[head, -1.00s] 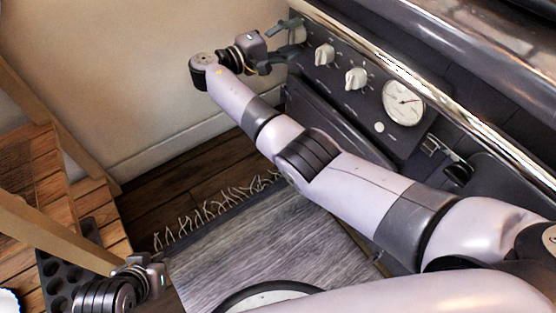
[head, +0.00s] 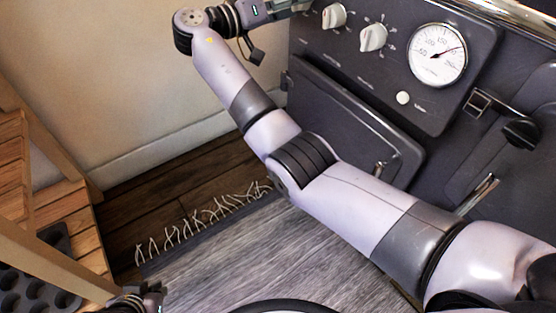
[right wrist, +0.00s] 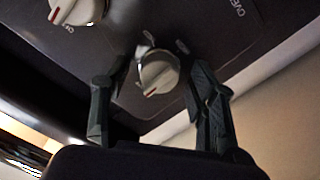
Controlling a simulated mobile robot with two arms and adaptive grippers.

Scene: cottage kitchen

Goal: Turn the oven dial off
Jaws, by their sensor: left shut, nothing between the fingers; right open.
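Two cream dials, a left one (head: 334,15) and a right one (head: 374,37), sit on the dark oven panel (head: 345,60) in the head view. My right gripper (head: 299,6) is at the top edge, just left of the left dial and partly cut off. In the right wrist view its open fingers (right wrist: 160,100) stand either side of a dial (right wrist: 157,72) with a red mark; contact is not clear. Another red-marked dial (right wrist: 75,10) is at upper left there. "OVEN" lettering shows at upper right. My left gripper (head: 152,292) is shut and empty, low at the left.
A round gauge (head: 438,55) and a white button (head: 403,98) are right of the dials. The oven door (head: 350,115) is below. A grey fringed rug (head: 230,255) covers the floor. A wooden stand (head: 45,180) with a muffin tin (head: 30,285) is at left.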

